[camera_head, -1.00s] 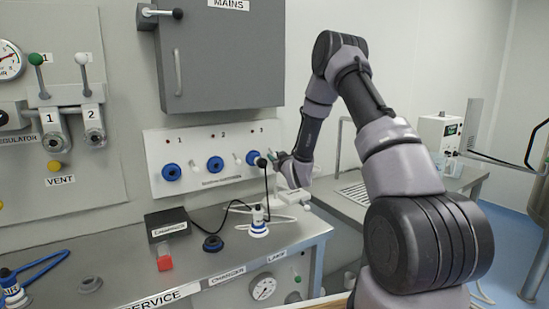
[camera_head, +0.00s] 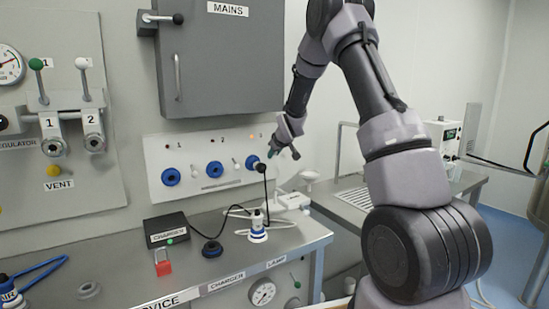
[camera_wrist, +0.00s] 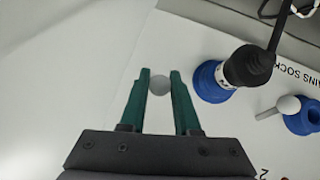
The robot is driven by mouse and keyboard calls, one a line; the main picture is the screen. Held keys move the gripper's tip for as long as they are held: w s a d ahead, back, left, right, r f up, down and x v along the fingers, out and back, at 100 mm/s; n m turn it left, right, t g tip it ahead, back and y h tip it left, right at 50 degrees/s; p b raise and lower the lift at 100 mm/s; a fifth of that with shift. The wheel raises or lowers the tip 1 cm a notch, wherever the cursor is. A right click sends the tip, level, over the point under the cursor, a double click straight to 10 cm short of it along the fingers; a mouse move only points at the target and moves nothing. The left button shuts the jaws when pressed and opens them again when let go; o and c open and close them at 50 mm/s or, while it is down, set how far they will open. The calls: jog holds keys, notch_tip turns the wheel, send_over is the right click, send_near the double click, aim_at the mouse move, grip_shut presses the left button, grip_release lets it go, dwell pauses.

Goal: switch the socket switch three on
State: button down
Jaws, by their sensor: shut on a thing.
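The white socket panel (camera_head: 215,184) carries a row of blue sockets, marked 1, 2 and 3. Socket three (camera_head: 250,163), at the right, holds a black plug (camera_head: 262,168) with a cable. In the wrist view the socket (camera_wrist: 203,84) and plug (camera_wrist: 250,68) are just right of my gripper (camera_wrist: 158,78). Its green fingers are shut on the round pale knob of switch three (camera_wrist: 159,86). In the head view my gripper (camera_head: 284,152) is at the panel's right end and hides this switch. The indicator (camera_head: 252,136) above socket three glows orange.
Switch two (camera_head: 236,163) stands left of socket three; its knob (camera_wrist: 288,105) also shows in the wrist view. A grey mains cabinet (camera_head: 222,60) hangs above.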

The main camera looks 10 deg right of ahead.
jog(key=shift+w+r+g+h, duration=0.25)
jog(key=shift+r+g, duration=0.25)
jog(key=shift+g, duration=0.5)
jog(key=c, duration=0.6)
grip_release()
jog(key=shift+c, duration=0.2)
jog(key=v, duration=1)
jog(key=shift+s+r, duration=0.2)
jog(key=shift+r, duration=0.15)
jog(key=shift+a, duration=0.1)
